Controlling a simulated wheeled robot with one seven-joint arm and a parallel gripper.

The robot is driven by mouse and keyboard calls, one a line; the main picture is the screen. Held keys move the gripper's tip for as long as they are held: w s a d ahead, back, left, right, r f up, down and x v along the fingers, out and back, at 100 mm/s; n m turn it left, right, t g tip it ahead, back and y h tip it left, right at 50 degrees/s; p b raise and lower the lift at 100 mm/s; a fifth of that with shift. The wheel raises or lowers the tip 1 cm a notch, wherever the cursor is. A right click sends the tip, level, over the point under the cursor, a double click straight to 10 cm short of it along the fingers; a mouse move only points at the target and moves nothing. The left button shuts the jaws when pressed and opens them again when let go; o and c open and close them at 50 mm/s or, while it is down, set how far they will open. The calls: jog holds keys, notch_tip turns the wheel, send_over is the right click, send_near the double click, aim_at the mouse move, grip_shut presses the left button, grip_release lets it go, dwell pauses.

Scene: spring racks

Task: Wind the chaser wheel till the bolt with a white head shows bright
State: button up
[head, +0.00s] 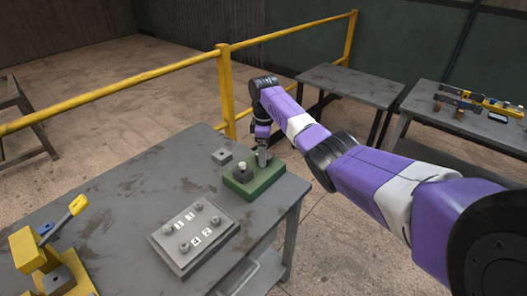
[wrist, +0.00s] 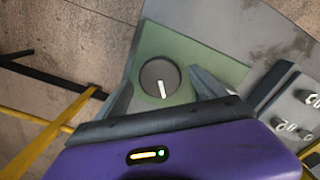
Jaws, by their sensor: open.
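A green block (head: 266,188) stands at the right end of the near table. A dark round knob (wrist: 152,72) with a white pointer line sits on the block; I take it for the chaser wheel. In the head view a dark knob with a pale top (head: 242,168) is on the block. My gripper (wrist: 163,82) is open, its fingers either side of the knob in the wrist view; contact cannot be told. In the head view my gripper (head: 262,155) is at the block's back right. No bolt with a clearly white head can be made out.
A grey panel (head: 181,259) with several grey knobs and white labels lies in front of the block. A yellow lever device (head: 40,260) stands at left. A yellow railing (head: 160,72) runs behind the table (head: 110,190).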

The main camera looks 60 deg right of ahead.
jog(key=shift+f, duration=0.25)
jog(key=c, duration=1.4)
jog(key=shift+o, duration=0.2)
jog(key=shift+m, duration=0.3)
